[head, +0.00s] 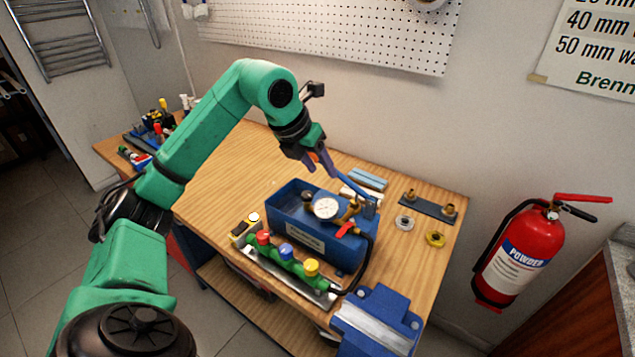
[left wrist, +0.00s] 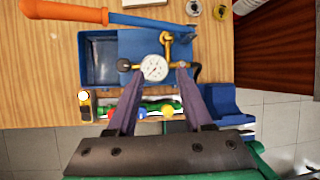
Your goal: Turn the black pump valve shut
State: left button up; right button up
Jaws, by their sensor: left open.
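The blue test pump (head: 300,240) stands on the bench, with a white gauge (head: 326,208) and brass fittings at its top. A dark round knob (head: 308,196), which looks like the black valve, sits left of the gauge; it also shows in the left wrist view (left wrist: 124,65). Whether it is turned open or shut cannot be told. A red-handled valve (head: 347,229) is right of the gauge. My left gripper (head: 326,168) is open and empty above the pump. In the left wrist view its fingers (left wrist: 159,78) point toward the gauge area, with the dark knob left of them.
The pump's orange-gripped blue lever (left wrist: 70,12) crosses behind the fittings. A blue vise (head: 378,320) stands at the front right.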

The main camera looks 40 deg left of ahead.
pick_arm(q)
jog(key=s+a+n+g+y, duration=0.1)
jog(key=s+a+n+y, duration=0.1)
jog(key=a, duration=0.4)
send_near(307, 195)
jog(key=p+x, duration=0.3)
jog(key=x, duration=0.5)
jog(key=shift+a+r, duration=0.1)
jog(key=shift+f, duration=0.2)
grip_shut()
pick_arm(e)
jog(key=r, duration=0.2)
jog(key=shift+d+r, duration=0.25)
jog(key=shift+r, duration=0.15)
